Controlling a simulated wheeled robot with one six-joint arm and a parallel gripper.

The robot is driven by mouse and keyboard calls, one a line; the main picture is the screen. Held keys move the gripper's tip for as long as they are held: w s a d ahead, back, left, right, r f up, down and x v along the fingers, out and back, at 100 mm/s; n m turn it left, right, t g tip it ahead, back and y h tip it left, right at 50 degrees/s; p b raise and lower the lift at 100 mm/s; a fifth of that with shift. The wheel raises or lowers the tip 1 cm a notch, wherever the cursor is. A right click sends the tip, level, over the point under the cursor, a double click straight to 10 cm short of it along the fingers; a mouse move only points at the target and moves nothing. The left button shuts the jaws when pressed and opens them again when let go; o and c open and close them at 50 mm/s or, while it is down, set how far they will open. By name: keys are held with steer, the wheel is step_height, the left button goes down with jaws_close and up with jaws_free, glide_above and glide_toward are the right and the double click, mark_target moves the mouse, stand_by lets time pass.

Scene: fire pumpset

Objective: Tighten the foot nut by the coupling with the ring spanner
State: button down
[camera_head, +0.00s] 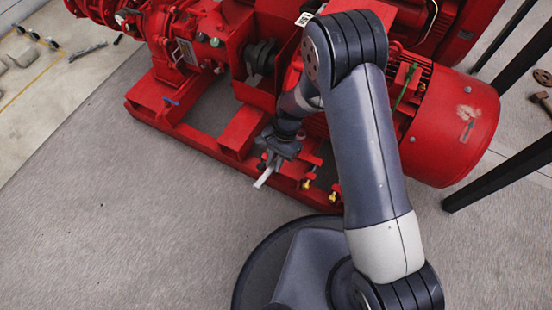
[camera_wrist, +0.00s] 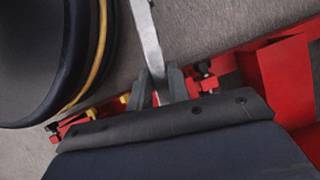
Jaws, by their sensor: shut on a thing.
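My gripper (camera_head: 280,150) is shut on a pale metal spanner (camera_head: 264,178), low beside the red base frame (camera_head: 222,150) of the pumpset. In the wrist view the spanner (camera_wrist: 147,38) runs up from between my two fingers (camera_wrist: 158,84) to the top edge; its far end is cut off there. The ring end cannot be made out. Dark bolts (camera_wrist: 206,71) show on a red bracket just right of my fingers. Which of them is the foot nut I cannot tell. The dark coupling (camera_head: 261,57) shows inside its red guard, above my gripper.
The red motor (camera_head: 455,125) lies at the right, partly behind my arm. Yellow fittings (camera_head: 307,184) stand on the frame right of my gripper. Black posts (camera_head: 500,170) stand at the far right. Loose tools (camera_head: 88,51) lie at the upper left. Grey floor left of the frame is clear.

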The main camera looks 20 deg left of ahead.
steer(key=shift+f+b, duration=1.75)
steer(key=shift+f, duration=0.75)
steer(key=shift+f+b, duration=0.95)
steer(key=shift+f, duration=0.4)
steer(key=shift+a, duration=0.15)
steer(key=shift+w+a+m+t+y, duration=0.15)
steer(key=shift+w+a+m+y, duration=0.2)
steer(key=shift+a+m, duration=0.4)
steer(key=shift+w+a+m+t+y, duration=0.1)
steer(key=shift+w+a+m+y, duration=0.1)
steer(key=shift+w+a+m, duration=0.45)
steer(key=shift+w+a+m+t+y, duration=0.15)
steer(key=shift+w+a+m+y, duration=0.1)
steer(key=shift+a+m, duration=0.6)
steer(key=shift+s+d+n, duration=0.25)
steer(key=shift+d+n, duration=0.05)
steer(key=shift+n, duration=0.15)
steer(key=shift+r, duration=0.1)
